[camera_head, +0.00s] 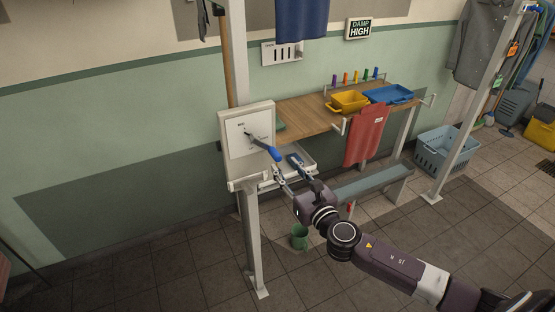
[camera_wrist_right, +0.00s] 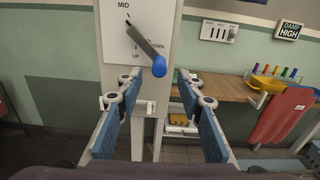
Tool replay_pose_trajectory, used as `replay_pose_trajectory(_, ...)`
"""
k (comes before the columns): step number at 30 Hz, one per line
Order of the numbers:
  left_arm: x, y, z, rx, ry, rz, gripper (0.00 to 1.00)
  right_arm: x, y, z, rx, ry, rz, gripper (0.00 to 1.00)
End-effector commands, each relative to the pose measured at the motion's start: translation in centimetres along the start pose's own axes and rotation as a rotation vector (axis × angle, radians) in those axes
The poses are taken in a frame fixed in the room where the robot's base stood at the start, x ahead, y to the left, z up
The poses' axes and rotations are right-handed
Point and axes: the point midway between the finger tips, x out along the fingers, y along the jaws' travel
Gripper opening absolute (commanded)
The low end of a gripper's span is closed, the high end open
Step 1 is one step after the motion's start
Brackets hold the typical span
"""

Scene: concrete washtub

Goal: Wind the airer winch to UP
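The airer winch is a white box (camera_head: 244,138) on a pale post, and its face also fills the upper middle of the right wrist view (camera_wrist_right: 113,45). Its face reads MID at the top, with UP and DOWN lettering lower down. A dark crank arm (camera_wrist_right: 142,38) slants down and right from the hub to a blue grip (camera_wrist_right: 159,70); the blue grip also shows in the head view (camera_head: 275,154). My right gripper (camera_head: 284,167) is open and empty, just below and right of the grip. In the right wrist view its fingers (camera_wrist_right: 158,86) stand apart on either side below the grip. My left gripper is not in view.
Right of the winch is a wooden shelf (camera_head: 305,118) with a yellow tray (camera_head: 348,101), a blue tray (camera_head: 390,94) and a hanging red cloth (camera_head: 366,135). A bench (camera_head: 372,185), a green bucket (camera_head: 299,237) and a blue basket (camera_head: 446,150) stand below. The floor at front left is clear.

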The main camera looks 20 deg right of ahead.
Motion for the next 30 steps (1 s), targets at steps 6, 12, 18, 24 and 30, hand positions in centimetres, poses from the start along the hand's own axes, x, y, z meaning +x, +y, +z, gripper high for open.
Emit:
replay_pose_trajectory(6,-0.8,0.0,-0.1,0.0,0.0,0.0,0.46,3.4,0.0,0.3,0.004,-0.002,-0.001,0.35)
replay_pose_trajectory(12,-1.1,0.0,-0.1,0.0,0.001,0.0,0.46,5.8,0.0,0.2,0.003,-0.002,0.0,0.35)
replay_pose_trajectory(18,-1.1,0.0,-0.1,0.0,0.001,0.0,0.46,6.8,0.1,0.1,0.004,0.0,0.002,0.35)
replay_pose_trajectory(24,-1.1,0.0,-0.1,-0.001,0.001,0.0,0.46,6.8,0.1,0.1,0.004,0.0,0.002,0.35)
replay_pose_trajectory(30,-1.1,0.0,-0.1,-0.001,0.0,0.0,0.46,6.8,0.1,0.1,0.004,0.0,0.002,0.16)
